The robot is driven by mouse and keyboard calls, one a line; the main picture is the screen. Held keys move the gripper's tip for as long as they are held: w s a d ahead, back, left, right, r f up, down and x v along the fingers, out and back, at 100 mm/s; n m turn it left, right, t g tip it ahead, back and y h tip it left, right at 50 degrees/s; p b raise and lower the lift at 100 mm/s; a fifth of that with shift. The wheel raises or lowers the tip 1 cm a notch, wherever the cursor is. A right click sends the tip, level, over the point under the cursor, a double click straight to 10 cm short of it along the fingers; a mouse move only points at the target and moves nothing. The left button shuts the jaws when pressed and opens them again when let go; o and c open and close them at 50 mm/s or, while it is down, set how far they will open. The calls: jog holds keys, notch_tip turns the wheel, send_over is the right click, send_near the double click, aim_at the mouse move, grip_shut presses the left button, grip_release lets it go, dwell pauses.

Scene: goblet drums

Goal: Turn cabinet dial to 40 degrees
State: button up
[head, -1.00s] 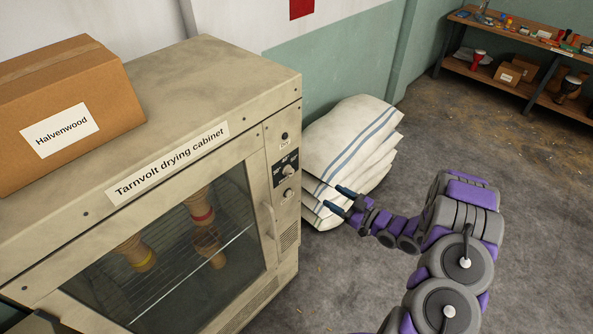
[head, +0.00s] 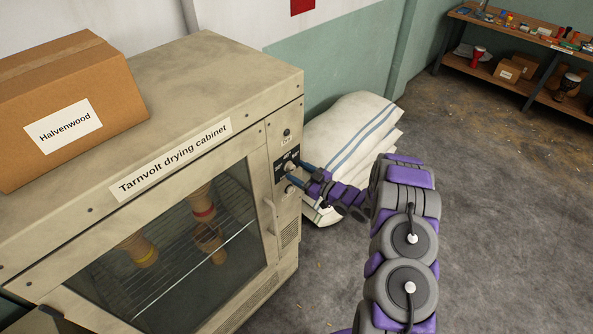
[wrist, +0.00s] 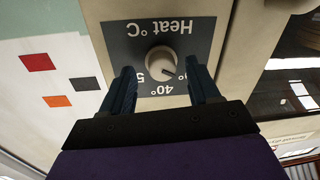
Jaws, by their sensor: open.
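The Tarnvolt drying cabinet (head: 255,72) stands at left in the head view. The dial's dark mark points down and right there, between "40°" and a partly hidden label at right. In the head view the dial (head: 291,168) is partly crowded by my fingertips. My gripper (head: 299,174) is open at the front panel. In the wrist view its two fingers stand on either side of the dial, apart from it.
A box labelled Halvenwood (head: 75,105) sits on the cabinet. The cabinet door handle (head: 270,216) is below and left of the dial. White sacks (head: 345,135) are stacked right behind my gripper. Goblet drums (head: 205,225) show through the glass.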

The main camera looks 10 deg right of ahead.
jog(key=shift+x, duration=0.8)
jog(key=shift+s+a, duration=0.1)
jog(key=shift+c, duration=0.3)
jog(key=shift+d, duration=0.2)
jog(key=c, duration=0.3)
jog(key=shift+a, duration=0.1)
jog(key=c, duration=0.7)
jog(key=shift+r, duration=0.1)
